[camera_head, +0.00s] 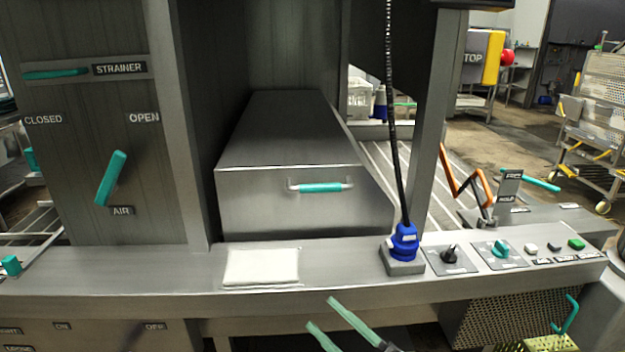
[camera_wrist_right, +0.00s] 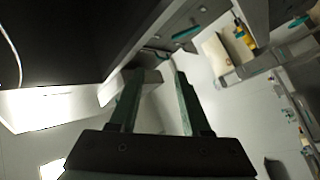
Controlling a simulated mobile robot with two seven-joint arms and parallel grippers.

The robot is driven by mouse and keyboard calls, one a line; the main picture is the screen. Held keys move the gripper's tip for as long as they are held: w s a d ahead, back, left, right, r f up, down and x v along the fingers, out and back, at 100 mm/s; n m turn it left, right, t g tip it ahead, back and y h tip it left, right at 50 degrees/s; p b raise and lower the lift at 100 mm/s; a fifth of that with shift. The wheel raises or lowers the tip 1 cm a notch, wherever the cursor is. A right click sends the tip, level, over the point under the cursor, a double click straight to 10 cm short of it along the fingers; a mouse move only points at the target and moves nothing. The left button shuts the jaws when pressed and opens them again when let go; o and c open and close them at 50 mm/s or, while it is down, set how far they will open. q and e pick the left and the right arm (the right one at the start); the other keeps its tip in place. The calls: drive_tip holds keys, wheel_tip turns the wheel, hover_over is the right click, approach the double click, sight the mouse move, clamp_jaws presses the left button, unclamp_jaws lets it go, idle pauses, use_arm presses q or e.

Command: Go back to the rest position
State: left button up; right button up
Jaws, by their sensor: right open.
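My right gripper (camera_head: 321,314) comes in at the bottom centre of the head view, with two green fingers spread apart and nothing between them. It shows in front of the steel console ledge (camera_head: 330,270), apart from the controls. In the right wrist view the same gripper (camera_wrist_right: 158,75) is open and empty, with a pale wall or floor beyond its fingers. My left gripper is not in view.
A folded white cloth (camera_head: 262,267) and a blue plug (camera_head: 404,243) with a black cable sit on the ledge. Knobs and buttons (camera_head: 500,250) line its right part. A steel box (camera_head: 290,175) with a teal handle (camera_head: 320,187) stands behind. A teal lever (camera_head: 112,178) is on the left panel.

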drive_tip(key=s+d+f+m+t+h, duration=0.1)
drive_tip(key=d+f+m+h, duration=0.3)
drive_tip(key=f+m+h, duration=0.3)
drive_tip(key=s+d+f+m+h, duration=0.2)
drive_tip(key=d+f+m+h, duration=0.25)
drive_tip(key=f, duration=0.45)
drive_tip(key=s+d+f+m+g+h, duration=0.25)
drive_tip(key=s+f+g, duration=0.35)
drive_tip(key=s+f, duration=0.55)
use_arm(q)
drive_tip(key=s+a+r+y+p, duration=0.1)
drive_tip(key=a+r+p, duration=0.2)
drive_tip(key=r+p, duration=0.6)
drive_tip(key=p, duration=0.3)
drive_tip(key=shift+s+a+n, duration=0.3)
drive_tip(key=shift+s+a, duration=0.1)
use_arm(e)
wheel_tip(320, 180, up, 8)
drive_tip(key=s+d+m, duration=0.1)
drive_tip(key=d, duration=0.1)
drive_tip(key=shift+s+d+m, duration=0.3)
drive_tip(key=shift+d, duration=0.1)
